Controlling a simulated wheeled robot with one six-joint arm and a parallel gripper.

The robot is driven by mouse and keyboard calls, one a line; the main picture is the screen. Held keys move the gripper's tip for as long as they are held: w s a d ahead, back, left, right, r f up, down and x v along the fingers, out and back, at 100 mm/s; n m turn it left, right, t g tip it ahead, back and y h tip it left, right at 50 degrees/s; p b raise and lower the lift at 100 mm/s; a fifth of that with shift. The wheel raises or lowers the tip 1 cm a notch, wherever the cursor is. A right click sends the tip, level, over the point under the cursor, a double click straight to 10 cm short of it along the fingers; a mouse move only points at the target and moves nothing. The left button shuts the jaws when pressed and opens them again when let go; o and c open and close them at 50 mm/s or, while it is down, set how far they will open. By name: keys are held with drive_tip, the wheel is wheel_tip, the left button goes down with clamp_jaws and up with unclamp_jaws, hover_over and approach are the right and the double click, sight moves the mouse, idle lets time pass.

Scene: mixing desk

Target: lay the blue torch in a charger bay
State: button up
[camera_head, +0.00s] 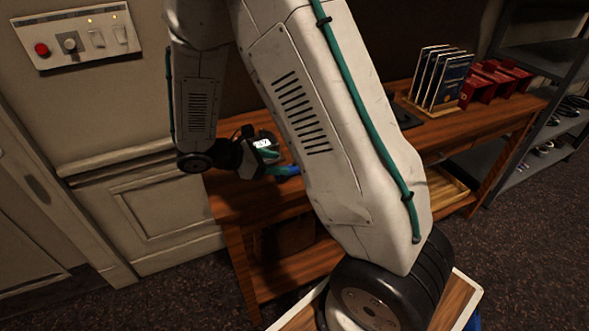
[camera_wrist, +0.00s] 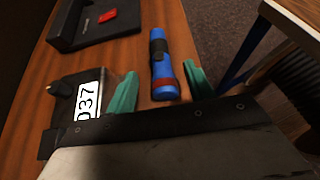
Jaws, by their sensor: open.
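The blue torch (camera_wrist: 163,62) lies on the wooden desk in the wrist view, with a dark band and a red ring at its near end. My gripper (camera_wrist: 160,72) is open. Its teal fingers are on either side of the torch's near end, with visible gaps. In the head view my gripper (camera_head: 272,162) is low over the desk's left end, and a bit of the blue torch (camera_head: 288,170) shows beside it. A black unit (camera_wrist: 95,30) with a red patch lies farther along the desk; it may be the charger, but its bays cannot be made out.
The wooden desk (camera_head: 232,200) runs to the right behind my arm, which hides its middle. Upright panels (camera_head: 440,78) and red holders (camera_head: 492,84) stand at its far end. A metal shelf (camera_head: 560,62) is at the right. A wall switch panel (camera_head: 80,38) is at the left.

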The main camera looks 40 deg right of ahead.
sight(292, 164)
drive_tip(key=x, duration=0.6)
drive_tip(key=shift+w+a, duration=0.1)
drive_tip(key=c, duration=1.1)
drive_tip(key=shift+r, duration=0.2)
